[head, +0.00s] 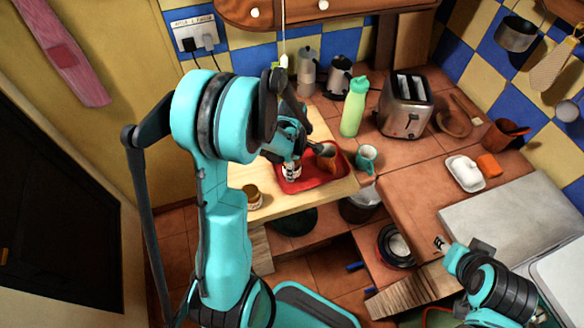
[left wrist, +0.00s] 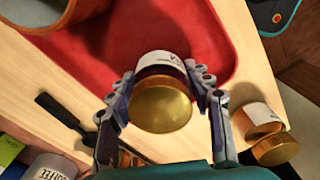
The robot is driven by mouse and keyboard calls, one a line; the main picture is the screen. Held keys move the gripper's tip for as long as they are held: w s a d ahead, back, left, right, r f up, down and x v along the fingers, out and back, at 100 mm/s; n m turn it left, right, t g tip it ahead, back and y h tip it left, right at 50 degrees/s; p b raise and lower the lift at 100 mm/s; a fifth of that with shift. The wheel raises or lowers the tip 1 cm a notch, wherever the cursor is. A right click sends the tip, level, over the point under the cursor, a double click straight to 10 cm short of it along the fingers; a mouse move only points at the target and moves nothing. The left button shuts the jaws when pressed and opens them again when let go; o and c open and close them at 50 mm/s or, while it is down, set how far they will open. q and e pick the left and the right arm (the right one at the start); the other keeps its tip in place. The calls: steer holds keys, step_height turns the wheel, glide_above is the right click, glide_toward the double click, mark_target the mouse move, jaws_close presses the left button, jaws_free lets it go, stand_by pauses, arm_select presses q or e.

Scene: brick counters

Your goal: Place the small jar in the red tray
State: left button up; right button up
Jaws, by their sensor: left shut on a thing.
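The small jar (left wrist: 162,95) has a gold lid and a white label. My left gripper (left wrist: 163,92) is shut around its sides. In the head view, the left gripper (head: 291,168) and the held jar are over the left part of the red tray (head: 299,184). The tray's red surface (left wrist: 130,40) lies behind the jar in the left wrist view. I cannot tell whether the jar touches the tray. My right gripper (head: 441,244) is at the lower right, away from the tray; its finger opening is unclear.
A terracotta cup (head: 327,155) stands in the tray's right part. A second gold-lidded jar (head: 252,194) stands left of the tray on the wood. A teal mug (head: 366,158), a green bottle (head: 353,108) and a toaster (head: 405,105) stand to the right.

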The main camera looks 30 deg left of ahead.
arm_select(q)
steer(key=shift+s+r, duration=0.1)
steer(key=shift+f, duration=0.2)
steer(key=o, duration=1.5)
steer(key=shift+c, duration=0.2)
steer(key=shift+r, duration=0.1)
